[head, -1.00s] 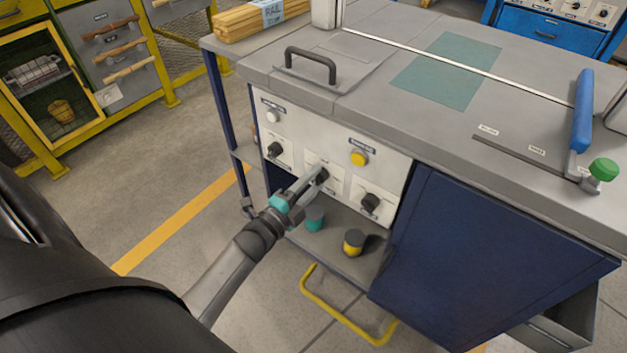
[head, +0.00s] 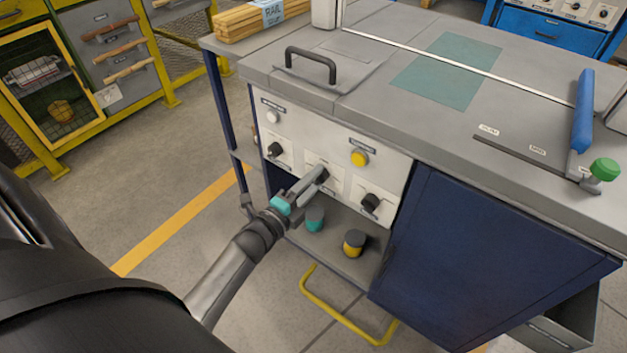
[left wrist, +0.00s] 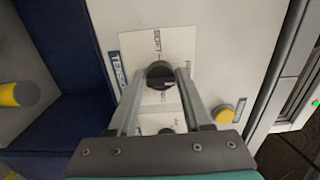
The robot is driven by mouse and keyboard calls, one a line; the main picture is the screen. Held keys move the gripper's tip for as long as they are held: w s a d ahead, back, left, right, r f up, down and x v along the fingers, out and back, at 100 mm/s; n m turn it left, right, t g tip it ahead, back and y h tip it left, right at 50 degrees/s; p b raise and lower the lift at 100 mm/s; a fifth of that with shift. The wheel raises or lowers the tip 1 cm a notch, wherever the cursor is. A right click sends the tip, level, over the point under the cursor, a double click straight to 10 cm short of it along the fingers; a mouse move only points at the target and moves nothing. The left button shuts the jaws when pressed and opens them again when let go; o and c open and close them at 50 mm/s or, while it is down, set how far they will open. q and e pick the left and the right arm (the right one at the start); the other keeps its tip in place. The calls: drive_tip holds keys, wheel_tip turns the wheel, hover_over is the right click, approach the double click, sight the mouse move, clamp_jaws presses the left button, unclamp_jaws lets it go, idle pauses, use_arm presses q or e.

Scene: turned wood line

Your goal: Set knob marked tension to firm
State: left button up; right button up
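The tension knob (left wrist: 160,75) is a round black knob on a white plate, with a partly covered "TENSIO…" label (left wrist: 118,72) beside it and the word "SOFT" (left wrist: 156,41) above it in the left wrist view. In the head view the knob (head: 322,175) is the middle one on the cart's white panel. My left gripper (left wrist: 163,77) has a fingertip against each side of the knob, seemingly shut on it. It also shows in the head view (head: 318,178). The firm mark and the knob's exact pointing are unclear. My right gripper is out of view.
Other black knobs (head: 370,203) (head: 275,149) and a yellow button (head: 359,157) sit close by on the panel (head: 393,165). Below, a shelf holds a teal item (head: 315,218) and a yellow-and-black one (head: 353,243). A yellow handle bar (head: 340,315) sticks out low in front.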

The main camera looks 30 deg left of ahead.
use_arm(q)
drive_tip(key=o, duration=0.3)
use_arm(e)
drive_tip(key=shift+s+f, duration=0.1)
use_arm(q)
drive_tip(key=shift+o, duration=0.2)
drive_tip(key=shift+s, duration=0.1)
drive_tip(key=s+a+p, duration=0.1)
drive_tip(key=s+p, duration=0.3)
drive_tip(key=s, duration=1.1)
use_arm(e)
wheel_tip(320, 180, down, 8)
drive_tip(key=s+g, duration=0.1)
use_arm(q)
drive_tip(key=shift+a, duration=0.1)
